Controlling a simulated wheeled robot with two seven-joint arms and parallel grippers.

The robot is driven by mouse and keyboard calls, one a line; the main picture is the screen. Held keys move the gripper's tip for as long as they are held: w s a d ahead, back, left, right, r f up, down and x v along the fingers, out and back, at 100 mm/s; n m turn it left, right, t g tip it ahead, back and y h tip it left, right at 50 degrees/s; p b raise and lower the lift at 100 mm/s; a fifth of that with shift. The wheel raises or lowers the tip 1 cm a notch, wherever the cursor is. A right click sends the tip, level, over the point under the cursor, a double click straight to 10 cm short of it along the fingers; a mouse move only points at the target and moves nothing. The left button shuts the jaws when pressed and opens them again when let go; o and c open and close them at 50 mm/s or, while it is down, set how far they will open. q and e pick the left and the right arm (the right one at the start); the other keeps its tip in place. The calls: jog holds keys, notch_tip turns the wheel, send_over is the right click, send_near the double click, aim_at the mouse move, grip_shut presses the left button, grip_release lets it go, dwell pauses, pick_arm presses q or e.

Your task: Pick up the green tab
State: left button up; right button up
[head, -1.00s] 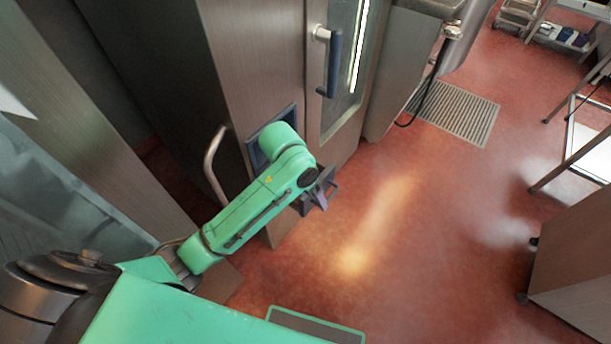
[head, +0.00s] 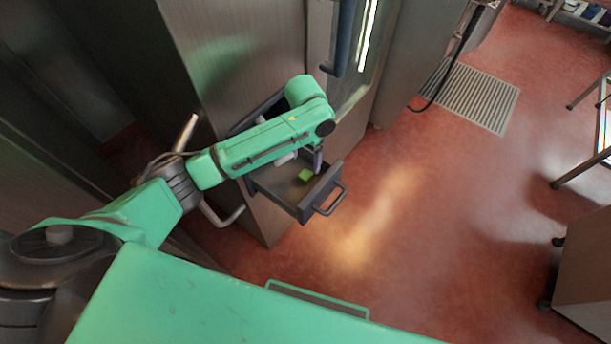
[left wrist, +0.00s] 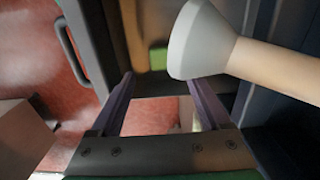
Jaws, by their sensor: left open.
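The green tab (head: 305,175) lies on the floor of an open grey drawer (head: 328,188), near its front. It shows in the left wrist view as a green patch (left wrist: 158,58), partly covered by a white, beige-handled tool (left wrist: 200,42). My left gripper (left wrist: 160,78) is open, with nothing between its fingers. In the left wrist view the tab appears beyond the fingertips, between them. In the head view only a dark finger (head: 318,160) shows, above the drawer near the tab; my green arm hides the rest. My right gripper is not in view.
The drawer's handle (head: 331,201) sticks out at its front. Pale objects (head: 286,158) lie farther back in the drawer, partly hidden by my arm. A cabinet door handle (head: 342,38) is above. The red floor (head: 400,220) to the right is clear.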

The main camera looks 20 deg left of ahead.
aim_at(305, 174)
pick_arm(q)
notch_tip(305, 174, down, 8)
jog(key=shift+w+r+b, duration=0.1)
jog(key=shift+r+b, duration=0.05)
jog(key=shift+b, duration=0.25)
grip_shut()
